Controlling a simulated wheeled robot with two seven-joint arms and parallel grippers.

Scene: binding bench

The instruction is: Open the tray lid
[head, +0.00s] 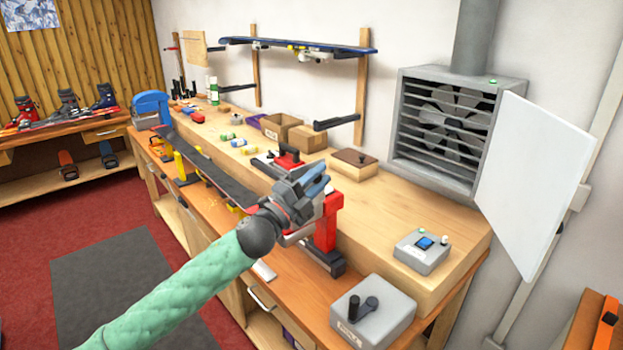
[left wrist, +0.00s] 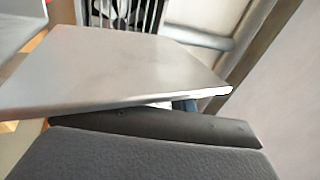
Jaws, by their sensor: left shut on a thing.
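My left gripper (head: 316,187) is over the front of the bench, in front of a red vise (head: 328,225). In the left wrist view a dark grey part of my gripper (left wrist: 140,155) fills the bottom, below a pale flat panel (left wrist: 120,75). My right gripper is out of view.
A grey box with black knobs (head: 373,312) stands at the front right, and a control box (head: 422,250) behind it. A large white panel (head: 535,180) stands out beside the fan (head: 450,115). Cardboard boxes (head: 280,127) stand behind.

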